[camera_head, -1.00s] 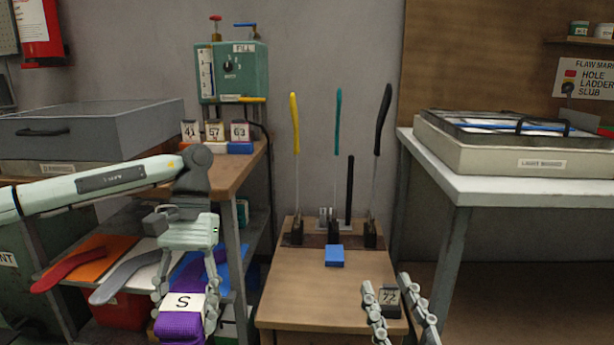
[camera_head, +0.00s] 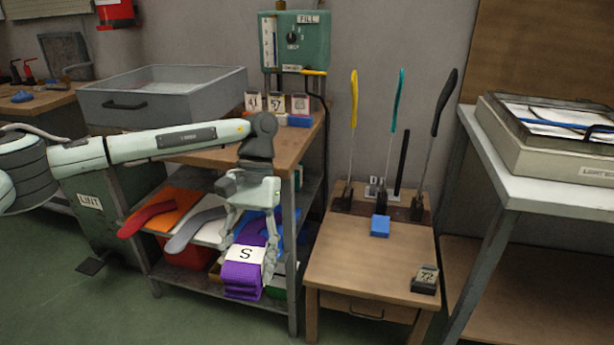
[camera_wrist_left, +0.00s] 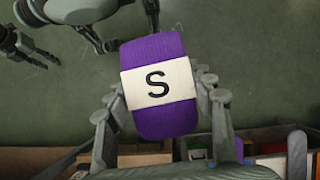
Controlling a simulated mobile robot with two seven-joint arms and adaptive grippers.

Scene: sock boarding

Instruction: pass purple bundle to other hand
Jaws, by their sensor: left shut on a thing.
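The purple bundle (camera_head: 242,273) is a folded purple knit with a white band marked S. My left gripper (camera_head: 247,255) is shut on it and holds it in the air in front of the shelf rack. In the left wrist view the bundle (camera_wrist_left: 160,122) sits between the two fingers, its S band facing the camera. My right gripper is out of the head view. In the left wrist view, dark jointed fingers at the upper left edge look like my right gripper (camera_wrist_left: 26,50), apart from the bundle; they are small and partly cut off.
A wooden stand (camera_head: 365,262) holds upright tools with yellow, teal and black handles, a blue block (camera_head: 380,226) and a small dark number block (camera_head: 426,280). The shelf rack (camera_head: 292,290) stands behind the bundle. A white table (camera_head: 540,195) is at right. Green floor lies open in front.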

